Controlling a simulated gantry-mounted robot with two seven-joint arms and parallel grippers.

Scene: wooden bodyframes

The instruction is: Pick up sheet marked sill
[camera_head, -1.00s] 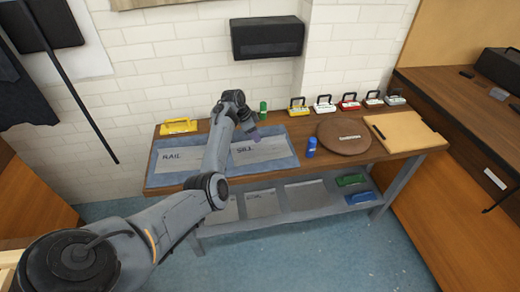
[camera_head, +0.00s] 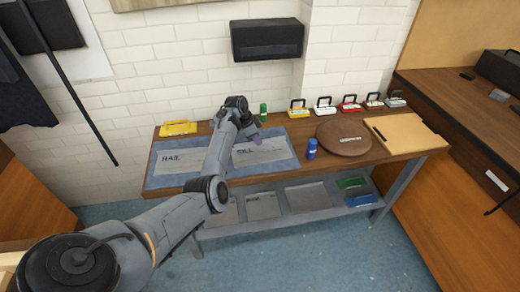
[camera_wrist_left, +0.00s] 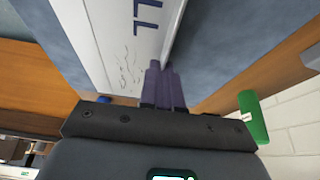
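The sheet marked SILL (camera_head: 270,153) is pale and lies over the right half of the blue-grey mat (camera_head: 161,182) on the workbench. My left gripper (camera_head: 257,140) is at its far edge, above the mat. In the left wrist view, the purple fingers of my left gripper (camera_wrist_left: 164,85) are close together, with the edge of the SILL sheet (camera_wrist_left: 115,40) running in between them. The sheet looks slightly raised at that edge; how far is hard to tell. The sheet marked RAIL (camera_head: 176,163) lies on the mat to the left, partly behind my left arm. My right gripper is not in view.
A green bottle (camera_head: 263,110) stands just behind the gripper and a blue one (camera_head: 311,149) right of the mat. A round brown board (camera_head: 343,139), a tan board (camera_head: 405,133) and a yellow tool (camera_head: 178,128) are also on the bench. Several coloured-base items line the wall.

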